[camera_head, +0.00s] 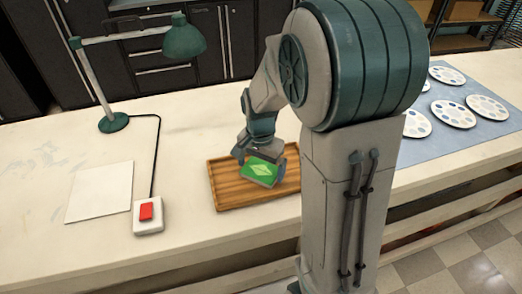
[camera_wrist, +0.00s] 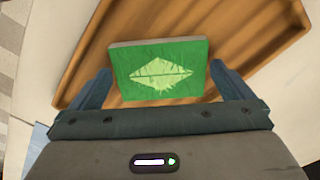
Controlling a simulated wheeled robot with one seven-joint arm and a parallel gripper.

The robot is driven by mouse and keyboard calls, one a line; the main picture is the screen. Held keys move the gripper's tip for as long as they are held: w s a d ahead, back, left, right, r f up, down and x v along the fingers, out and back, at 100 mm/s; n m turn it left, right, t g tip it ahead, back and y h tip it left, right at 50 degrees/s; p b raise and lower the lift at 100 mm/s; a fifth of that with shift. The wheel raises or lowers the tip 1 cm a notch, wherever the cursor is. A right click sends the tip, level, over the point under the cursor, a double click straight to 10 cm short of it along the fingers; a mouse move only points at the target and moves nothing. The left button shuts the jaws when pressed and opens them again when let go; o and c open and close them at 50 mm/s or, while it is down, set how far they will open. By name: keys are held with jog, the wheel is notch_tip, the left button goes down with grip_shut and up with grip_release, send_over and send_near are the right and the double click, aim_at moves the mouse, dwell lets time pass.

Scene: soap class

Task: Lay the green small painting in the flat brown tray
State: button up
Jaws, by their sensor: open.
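The green small painting (camera_head: 262,170) shows a light green leaf-like shape and is at the flat brown tray (camera_head: 228,190), inside its outline. In the wrist view the painting (camera_wrist: 160,71) sits between the two fingers of my gripper (camera_wrist: 160,85). The fingers are open, with a small gap beside the painting on each side. The wooden tray (camera_wrist: 262,35) spreads beneath and behind it. I cannot tell whether the painting lies fully flat on the tray floor. In the head view my gripper (camera_head: 263,160) is over the tray, and my arm hides the tray's right end.
A green desk lamp (camera_head: 184,40) stands at the back left, with a red switch box (camera_head: 147,213) on its cord. A white sheet (camera_head: 99,192) lies at left. Several paint palettes (camera_head: 453,113) lie on a blue mat (camera_head: 440,144) at right.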

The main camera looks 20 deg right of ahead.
aim_at(261, 171)
notch_tip(261, 171, up, 12)
jog(key=f, duration=0.1)
jog(key=s+n+t, duration=0.3)
jog(key=s+n, duration=0.6)
jog(key=s, duration=0.5)
jog(key=shift+s+f, duration=0.15)
jog(key=shift+s, duration=0.2)
jog(key=shift+d, duration=0.15)
dwell(0.3)
